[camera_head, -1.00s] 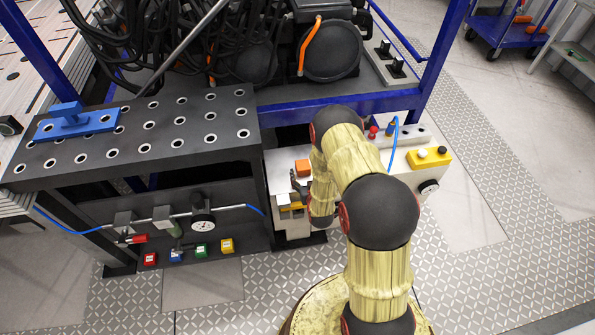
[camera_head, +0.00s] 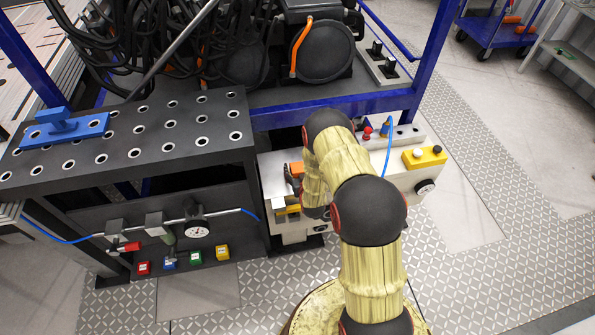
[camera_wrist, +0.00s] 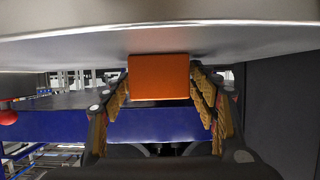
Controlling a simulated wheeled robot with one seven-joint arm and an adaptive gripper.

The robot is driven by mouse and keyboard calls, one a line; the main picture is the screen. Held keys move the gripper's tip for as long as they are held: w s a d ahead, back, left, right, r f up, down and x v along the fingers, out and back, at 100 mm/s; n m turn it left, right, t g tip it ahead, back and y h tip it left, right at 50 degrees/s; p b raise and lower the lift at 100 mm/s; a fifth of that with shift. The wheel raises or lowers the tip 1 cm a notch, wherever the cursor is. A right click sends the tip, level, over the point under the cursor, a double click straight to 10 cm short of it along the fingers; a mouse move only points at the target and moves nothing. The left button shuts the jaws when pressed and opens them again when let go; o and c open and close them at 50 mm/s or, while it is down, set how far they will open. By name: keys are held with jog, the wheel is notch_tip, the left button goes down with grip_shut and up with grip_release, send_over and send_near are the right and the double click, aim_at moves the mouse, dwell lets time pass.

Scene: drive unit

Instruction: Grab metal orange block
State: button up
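The orange block (camera_head: 297,168) sits on the pale top of a bench unit, just left of my forearm in the head view. In the wrist view the block (camera_wrist: 160,77) shows as a plain orange face against the grey surface. My gripper (camera_head: 292,180) is close to the block, partly hidden by my arm. In the wrist view my gripper (camera_wrist: 161,92) is open, with one padded finger on each side of the block. The fingertips are very near its sides; I cannot tell whether they touch. The block's far side is hidden.
A black perforated table (camera_head: 130,140) with a blue fixture (camera_head: 65,130) stands left. A yellow button box (camera_head: 425,157) and a blue hose are right of my arm. A blue frame (camera_head: 335,108) with black cables is behind. A red knob (camera_wrist: 8,117) shows in the wrist view.

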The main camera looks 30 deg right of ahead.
jog(key=c, duration=1.4)
